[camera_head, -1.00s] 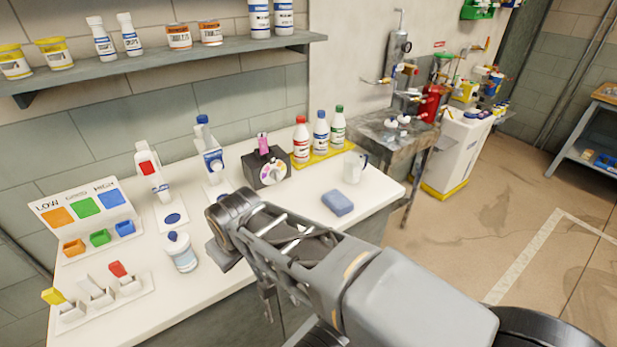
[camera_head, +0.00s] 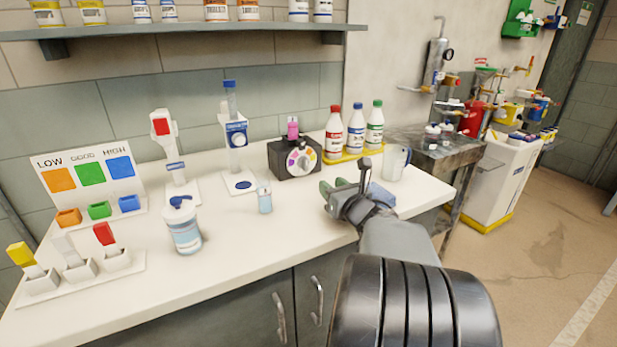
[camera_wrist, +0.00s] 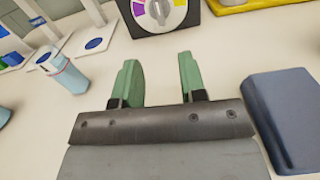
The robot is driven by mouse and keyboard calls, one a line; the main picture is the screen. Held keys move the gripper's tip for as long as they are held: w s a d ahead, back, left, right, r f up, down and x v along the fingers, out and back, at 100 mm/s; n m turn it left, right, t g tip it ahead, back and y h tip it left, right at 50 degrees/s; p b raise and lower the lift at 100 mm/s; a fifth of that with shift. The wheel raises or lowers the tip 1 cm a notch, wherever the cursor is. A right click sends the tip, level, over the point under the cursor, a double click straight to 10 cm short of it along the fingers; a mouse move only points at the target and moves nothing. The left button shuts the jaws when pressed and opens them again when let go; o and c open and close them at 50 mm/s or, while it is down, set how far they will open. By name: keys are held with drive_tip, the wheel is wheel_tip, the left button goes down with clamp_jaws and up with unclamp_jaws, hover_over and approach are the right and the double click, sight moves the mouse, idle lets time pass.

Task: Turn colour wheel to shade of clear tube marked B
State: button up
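A dark box with a round colour wheel (camera_head: 301,161) stands at the back of the counter. The wheel shows coloured segments around a grey centre knob; its lower part also shows in the wrist view (camera_wrist: 163,12). A pink tube (camera_head: 293,128) stands in the top of the box. I cannot read a letter on it, and no clear tube marked B can be made out. My gripper (camera_wrist: 160,75) has green fingers, spread apart with nothing between them. It is over the counter in front of the wheel box, apart from it; in the head view it (camera_head: 340,190) is partly hidden.
A blue sponge-like block (camera_wrist: 285,115) lies right of my gripper. A small pale-blue vial (camera_head: 265,199) stands to the left. Capped bottles (camera_head: 357,130) stand on a yellow tray, with a clear jug (camera_head: 396,162) nearby. The counter between my gripper and the box looks clear.

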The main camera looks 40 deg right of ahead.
sight(307, 165)
drive_tip(key=shift+w+d+f+n, duration=0.1)
drive_tip(key=shift+w+n, duration=0.1)
drive_tip(key=shift+n, duration=0.1)
drive_tip(key=w, duration=0.4)
drive_tip(key=w+d, duration=0.1)
drive_tip(key=w, duration=0.8)
drive_tip(key=shift+d+p, duration=0.35)
clamp_jaws()
